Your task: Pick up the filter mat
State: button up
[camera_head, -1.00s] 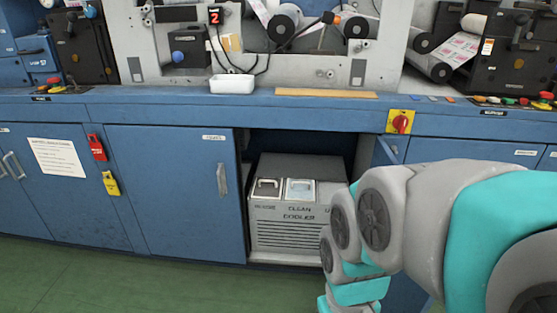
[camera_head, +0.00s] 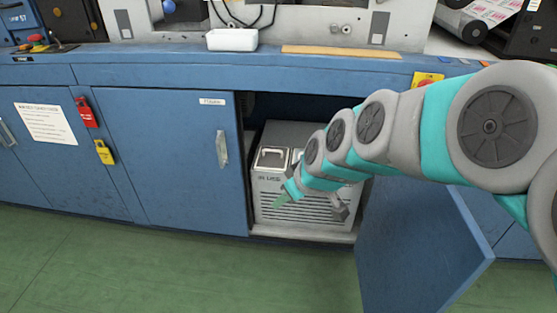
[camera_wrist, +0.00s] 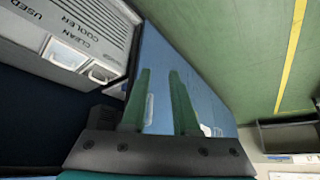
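The cooler (camera_head: 265,205) stands in the open cabinet bay, with labelled slots on its top. In the wrist view, a pale insert with a handle, seemingly a filter mat (camera_wrist: 64,54), sits in the slot marked CLEAN. A second handled insert (camera_wrist: 102,73) sits beside it; in the head view this left insert (camera_head: 271,157) is by the IN USE label. My arm mostly hides the CLEAN slot in the head view. My gripper (camera_wrist: 160,85) is open and empty, its green fingers apart in front of the blue door. In the head view a green fingertip (camera_head: 282,200) shows before the cooler front.
The open blue cabinet door (camera_head: 415,245) stands out to the right of the bay, close to my arm. A closed door (camera_head: 170,150) is on the left. The counter above holds a white tray (camera_head: 232,40). The green floor (camera_head: 150,260) in front is clear.

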aim_at(272, 161)
jog(key=w+a+f+n+t+y+b, duration=0.1)
jog(key=w+a+f+n+t+b, duration=0.15)
jog(key=w+a, duration=0.5)
jog(key=w+a+f+n+t+b, duration=0.1)
jog(key=w+a+n+t, duration=0.2)
jog(key=w, duration=0.8)
jog(key=w+d+f+t+h+b, duration=0.1)
jog(key=w+f+t+h, duration=0.1)
jog(key=w+f, duration=0.2)
jog(key=w+d+f+n+t+h+b, duration=0.1)
jog(key=w+f+h+b, duration=0.1)
jog(key=w+f+h, duration=0.1)
jog(key=w+d+f+t+h+b, duration=0.1)
jog(key=w+f+t+h+b, duration=0.1)
jog(key=w+f, duration=0.4)
jog(key=shift+w+n+t+h, duration=0.3)
jog(key=shift+n+t+h, duration=0.05)
jog(key=shift+h, duration=0.15)
jog(key=shift+w+b, duration=0.55)
jog(key=shift+w, duration=1.35)
jog(key=shift+w+f, duration=0.25)
jog(key=shift+w, duration=0.1)
jog(key=shift+w+d, duration=0.2)
jog(key=shift+w, duration=0.35)
